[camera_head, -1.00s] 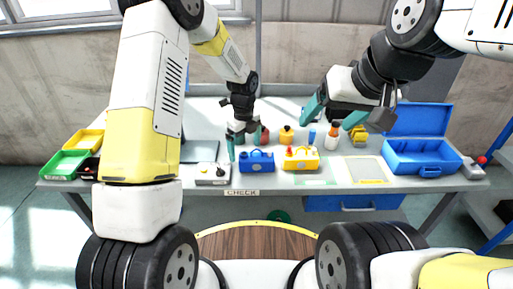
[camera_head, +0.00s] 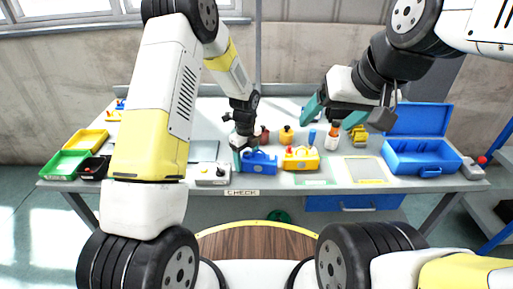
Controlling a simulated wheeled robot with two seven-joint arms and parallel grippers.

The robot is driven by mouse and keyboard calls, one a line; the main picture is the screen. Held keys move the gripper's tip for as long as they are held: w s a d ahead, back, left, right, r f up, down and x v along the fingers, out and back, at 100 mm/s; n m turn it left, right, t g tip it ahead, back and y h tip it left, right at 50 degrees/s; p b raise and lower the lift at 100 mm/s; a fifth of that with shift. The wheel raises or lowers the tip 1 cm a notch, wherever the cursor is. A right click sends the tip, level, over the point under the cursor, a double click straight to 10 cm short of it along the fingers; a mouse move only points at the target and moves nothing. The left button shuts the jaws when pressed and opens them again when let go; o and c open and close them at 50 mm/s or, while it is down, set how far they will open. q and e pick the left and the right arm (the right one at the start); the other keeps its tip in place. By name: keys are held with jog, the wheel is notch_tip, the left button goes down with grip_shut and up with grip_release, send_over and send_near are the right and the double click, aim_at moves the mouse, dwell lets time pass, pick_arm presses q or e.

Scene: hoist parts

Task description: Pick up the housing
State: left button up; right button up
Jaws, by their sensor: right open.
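A blue housing (camera_head: 262,167) with a handle-like top sits on the table near the front edge, and a yellow housing (camera_head: 301,163) sits just right of it. My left gripper (camera_head: 244,157) is low at the left end of the blue housing, with a teal finger beside or against it. Its other finger is hard to make out, so I cannot tell how wide it is or whether it grips. My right gripper (camera_head: 335,113) is open and empty, above the table to the right, with its two teal fingers wide apart.
Behind the housings stand a dark red part (camera_head: 264,134), a yellow-orange part (camera_head: 286,135) and an orange-and-white bottle (camera_head: 332,140). An open blue case (camera_head: 424,172) is at right. Green (camera_head: 64,166) and yellow (camera_head: 85,142) trays are at left. A grey device (camera_head: 212,174) is left of the blue housing.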

aim_at(246, 151)
pick_arm(q)
grip_shut()
jog(key=shift+r, duration=0.2)
jog(key=shift+r, duration=0.65)
notch_tip(246, 151, up, 2)
jog(key=shift+r, duration=0.1)
jog(key=s+d+r, duration=0.1)
jog(key=s, duration=1.5)
jog(key=shift+w+a, duration=0.4)
jog(key=shift+w, duration=2.65)
jog(key=shift+w+a, duration=0.45)
jog(key=shift+w, duration=2.6)
jog(key=shift+w+a, duration=0.4)
jog(key=shift+w, duration=2.65)
jog(key=shift+r, duration=0.1)
